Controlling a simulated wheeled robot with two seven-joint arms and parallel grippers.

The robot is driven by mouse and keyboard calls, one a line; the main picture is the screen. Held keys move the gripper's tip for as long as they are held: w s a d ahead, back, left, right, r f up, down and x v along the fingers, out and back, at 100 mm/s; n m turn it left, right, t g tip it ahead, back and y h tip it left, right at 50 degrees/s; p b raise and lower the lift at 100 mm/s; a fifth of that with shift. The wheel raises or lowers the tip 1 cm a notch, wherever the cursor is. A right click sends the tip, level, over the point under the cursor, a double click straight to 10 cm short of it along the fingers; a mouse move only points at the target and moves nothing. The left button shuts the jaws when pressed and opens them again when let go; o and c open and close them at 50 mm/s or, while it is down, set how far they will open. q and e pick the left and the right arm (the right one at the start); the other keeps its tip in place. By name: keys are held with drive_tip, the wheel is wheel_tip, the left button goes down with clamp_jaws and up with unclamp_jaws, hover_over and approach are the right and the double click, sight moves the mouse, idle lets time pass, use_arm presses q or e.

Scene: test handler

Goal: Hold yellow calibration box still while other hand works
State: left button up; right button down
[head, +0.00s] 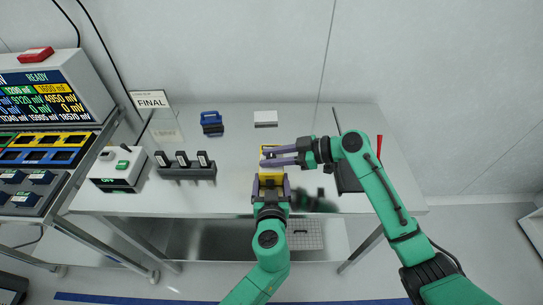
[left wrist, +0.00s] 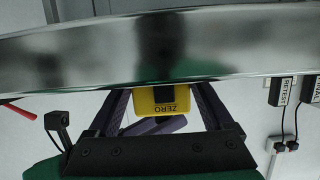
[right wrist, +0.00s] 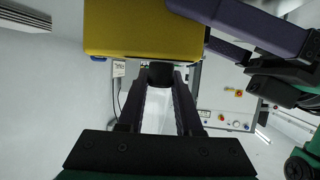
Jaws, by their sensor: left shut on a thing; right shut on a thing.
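The yellow calibration box (head: 271,179) is near the front edge of the table, partly hidden by both grippers. My left gripper (head: 270,186) is shut on it from the front; in the left wrist view the box (left wrist: 175,98), marked ZERO upside down, sits between the fingers. My right gripper (head: 267,157) reaches in from the right. In the right wrist view the box (right wrist: 140,35) fills the top, and the right fingertips close on a small black knob (right wrist: 160,73) beside it. The left gripper's dark fingers (right wrist: 235,20) show there against the box.
The table (head: 235,125) carries a row of black holders (head: 187,168), a white switch box (head: 118,168), a blue item (head: 211,122), a white block (head: 265,118) and a FINAL sign (head: 150,99). A dark tray (head: 347,178) lies right, behind my right arm. The handler rack (head: 48,90) stands left.

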drive_tip(key=shift+f, duration=0.1)
drive_tip(key=m+t+h, duration=0.2)
drive_tip(key=m+t, duration=0.3)
drive_tip(key=shift+s+t, duration=0.15)
drive_tip(key=shift+t, duration=0.15)
drive_tip(key=m+t+h, duration=0.3)
drive_tip(key=m+h, duration=0.1)
drive_tip(key=m, duration=0.1)
drive_tip(key=shift+t+h, duration=0.4)
drive_tip(key=c, duration=0.6)
unclamp_jaws()
